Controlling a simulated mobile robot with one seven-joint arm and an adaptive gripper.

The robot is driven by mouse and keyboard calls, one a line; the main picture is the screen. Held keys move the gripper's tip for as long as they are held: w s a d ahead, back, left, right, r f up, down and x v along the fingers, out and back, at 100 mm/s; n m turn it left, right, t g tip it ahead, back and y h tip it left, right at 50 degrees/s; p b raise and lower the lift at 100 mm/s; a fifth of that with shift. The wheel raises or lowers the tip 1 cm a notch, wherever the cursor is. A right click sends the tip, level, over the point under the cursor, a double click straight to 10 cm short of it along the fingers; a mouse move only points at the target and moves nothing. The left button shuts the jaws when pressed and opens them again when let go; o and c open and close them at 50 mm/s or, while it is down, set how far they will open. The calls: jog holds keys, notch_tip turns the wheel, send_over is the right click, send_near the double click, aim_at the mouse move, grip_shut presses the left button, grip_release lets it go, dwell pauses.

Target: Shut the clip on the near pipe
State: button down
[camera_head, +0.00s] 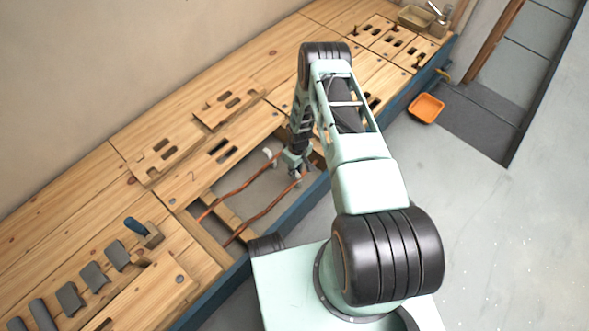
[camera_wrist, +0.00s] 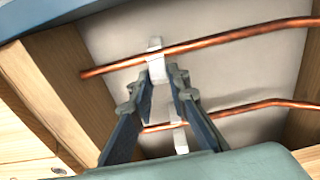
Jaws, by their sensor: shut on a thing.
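Two bent copper pipes run through an open bay in the wooden bench. The near pipe (camera_head: 262,212) is on the side of the bench's blue front edge; it crosses the upper part of the wrist view (camera_wrist: 215,40). A white clip (camera_wrist: 156,62) sits at this pipe, with part of it showing above the pipe. My gripper (camera_wrist: 162,76) is shut on this clip, one fingertip on either side, just below the pipe. I cannot tell whether the clip is closed. The far pipe (camera_head: 235,190) has another white clip (camera_head: 268,154), also in the wrist view (camera_wrist: 180,138).
Wooden beams (camera_wrist: 55,85) wall the bay. The blue front edge (camera_head: 300,208) runs alongside it. A blue-handled tool (camera_head: 137,226) and several grey pieces (camera_head: 94,277) lie on the bench at lower left. An orange tray (camera_head: 426,108) is on the floor.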

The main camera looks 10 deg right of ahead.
aim_at(298, 176)
jog(key=shift+s+d+t+y, duration=0.2)
jog(key=shift+s+t+y, duration=0.1)
jog(key=shift+s+t, duration=0.1)
jog(key=shift+s+d+f+t+y, duration=0.1)
jog(key=shift+s+d+t+y, duration=0.1)
jog(key=shift+t+y, duration=0.25)
jog(key=shift+s+d+f+t+y, duration=0.15)
jog(key=shift+t+y, duration=0.1)
jog(key=shift+t, duration=0.3)
jog(key=t+b, duration=0.1)
jog(key=t+y+b, duration=0.1)
jog(key=b, duration=0.1)
jog(key=shift+s+d+f, duration=0.2)
jog(key=shift+s+f, duration=0.05)
jog(key=shift+s, duration=0.1)
jog(key=shift+s+t+y+b, duration=0.15)
jog(key=shift+t+y+b, duration=0.3)
jog(key=shift+b, duration=0.2)
jog(key=c, duration=1.8)
grip_release()
jog(key=shift+d, duration=0.1)
jog(key=shift+c, duration=0.2)
jog(key=v, duration=1.2)
jog(key=shift+s, duration=0.2)
